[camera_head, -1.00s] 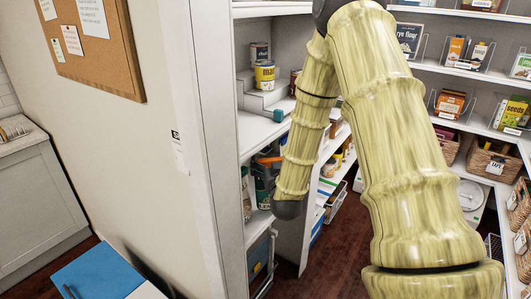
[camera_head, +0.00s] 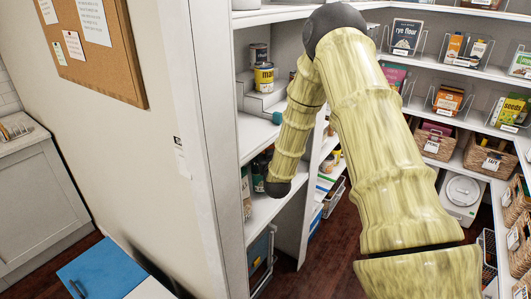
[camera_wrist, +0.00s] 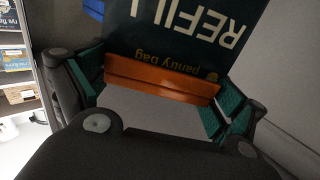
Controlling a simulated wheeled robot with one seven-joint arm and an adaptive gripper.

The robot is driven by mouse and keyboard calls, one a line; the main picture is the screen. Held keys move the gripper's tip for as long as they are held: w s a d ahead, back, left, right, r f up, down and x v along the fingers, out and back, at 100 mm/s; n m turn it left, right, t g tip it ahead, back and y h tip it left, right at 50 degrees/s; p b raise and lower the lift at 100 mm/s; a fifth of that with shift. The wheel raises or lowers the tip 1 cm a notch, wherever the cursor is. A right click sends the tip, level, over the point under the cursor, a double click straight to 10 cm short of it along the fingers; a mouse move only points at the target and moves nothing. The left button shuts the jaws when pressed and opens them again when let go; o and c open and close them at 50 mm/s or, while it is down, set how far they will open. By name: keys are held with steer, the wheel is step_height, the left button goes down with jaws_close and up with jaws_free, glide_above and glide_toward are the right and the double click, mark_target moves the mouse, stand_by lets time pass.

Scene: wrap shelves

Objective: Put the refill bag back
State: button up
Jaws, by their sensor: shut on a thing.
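The refill bag (camera_wrist: 180,25) is dark teal with pale "REFILL" lettering that appears upside down in the wrist view. An orange strip (camera_wrist: 160,82) runs across its near end. My gripper (camera_wrist: 158,86) has its green-padded fingers on either side of this strip and is shut on the bag. The bag's far end runs out of the picture. In the head view my arm hides the gripper, and I cannot make out the bag for certain there.
My forearm reaches into the white shelf unit (camera_head: 254,137) at the left. A yellow can (camera_head: 264,77) stands on a stepped riser above. Dark wall and shelf surfaces lie close around the gripper.

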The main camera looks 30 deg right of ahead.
steer(key=shift+f+p, duration=0.6)
steer(key=shift+f, duration=0.8)
steer(key=o, duration=1.6)
steer(key=shift+o, duration=0.2)
steer(key=shift+r, duration=0.2)
steer(key=b+v, duration=0.5)
steer(key=v, duration=0.7)
